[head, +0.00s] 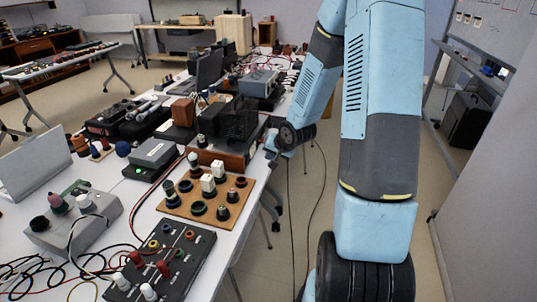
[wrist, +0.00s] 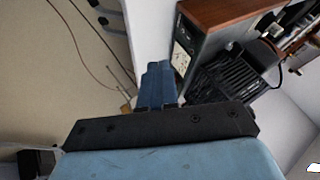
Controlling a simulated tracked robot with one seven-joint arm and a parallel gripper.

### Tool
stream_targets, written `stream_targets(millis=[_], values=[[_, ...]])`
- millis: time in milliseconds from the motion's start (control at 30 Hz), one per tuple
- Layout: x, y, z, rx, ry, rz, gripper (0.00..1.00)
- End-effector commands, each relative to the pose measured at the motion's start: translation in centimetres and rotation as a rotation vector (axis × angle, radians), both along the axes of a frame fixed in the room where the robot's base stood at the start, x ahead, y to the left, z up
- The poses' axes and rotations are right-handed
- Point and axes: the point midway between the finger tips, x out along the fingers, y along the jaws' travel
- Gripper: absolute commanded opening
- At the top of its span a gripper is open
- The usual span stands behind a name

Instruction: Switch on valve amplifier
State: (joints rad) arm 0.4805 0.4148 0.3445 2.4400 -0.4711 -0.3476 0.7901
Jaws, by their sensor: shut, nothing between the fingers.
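The valve amplifier, seemingly the dark unit with a black mesh cage (head: 238,120) and brown wooden side (head: 222,157), stands at the table's right edge in the head view. In the wrist view its wooden panel (wrist: 233,18), pale front panel (wrist: 182,50) and black cage (wrist: 232,76) show at upper right, seen tilted. My gripper (head: 271,144) is just right of the amplifier at the table edge. In the wrist view its blue fingers (wrist: 158,78) are shut and empty, close to the front panel. I cannot tell whether they touch it. The switch is too small to make out.
The white table (head: 130,190) is crowded. A wooden board with knobs (head: 207,200), a dark mixer-like panel (head: 165,262) and a grey box with a green light (head: 152,155) stand near the amplifier. Cables hang beside the table. The floor (head: 280,220) right of it is mostly clear.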

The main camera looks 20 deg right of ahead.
Motion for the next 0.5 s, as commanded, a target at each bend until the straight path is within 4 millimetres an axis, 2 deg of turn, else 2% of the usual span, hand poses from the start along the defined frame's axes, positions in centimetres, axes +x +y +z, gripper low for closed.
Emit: stream_targets(millis=[500], values=[[4.4,1.2,-5.7,0.000,0.002,0.000,0.00]])
